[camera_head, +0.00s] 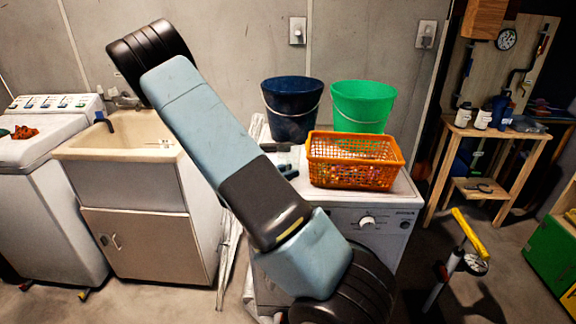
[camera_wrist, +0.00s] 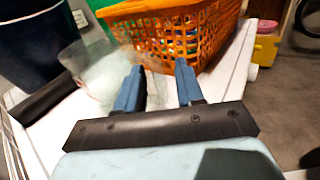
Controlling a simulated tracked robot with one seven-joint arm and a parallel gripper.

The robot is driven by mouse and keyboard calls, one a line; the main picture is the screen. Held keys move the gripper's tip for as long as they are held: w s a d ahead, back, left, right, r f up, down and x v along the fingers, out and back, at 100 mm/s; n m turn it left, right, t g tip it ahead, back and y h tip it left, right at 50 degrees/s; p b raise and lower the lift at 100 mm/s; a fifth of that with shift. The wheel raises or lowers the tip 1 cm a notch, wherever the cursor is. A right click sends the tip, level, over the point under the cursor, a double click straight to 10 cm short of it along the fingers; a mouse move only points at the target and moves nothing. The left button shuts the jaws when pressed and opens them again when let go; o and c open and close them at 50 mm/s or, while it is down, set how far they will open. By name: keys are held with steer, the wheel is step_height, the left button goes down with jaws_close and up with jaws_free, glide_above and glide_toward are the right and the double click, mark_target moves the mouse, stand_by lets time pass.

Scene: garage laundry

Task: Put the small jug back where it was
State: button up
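A clear, see-through jug (camera_wrist: 98,72) shows in the wrist view, just beyond and to the left of my gripper's left finger. It looks tilted in that view, and its outline is faint. My gripper (camera_wrist: 160,70) has its two blue fingers well apart, with a pale gap between them. The left finger overlaps the jug's edge; I cannot tell whether it touches. In the head view my arm hides most of this area, and I cannot make out the jug there.
An orange basket (camera_head: 354,163) stands on the white washing machine (camera_head: 385,213), close beyond my fingers. A dark blue bucket (camera_head: 292,108) and a green bucket (camera_head: 363,104) stand behind it. A sink (camera_head: 122,150) is at the left. A wooden shelf (camera_head: 492,132) stands at the right.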

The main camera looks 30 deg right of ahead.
steer(key=shift+c, duration=0.3)
jaws_close()
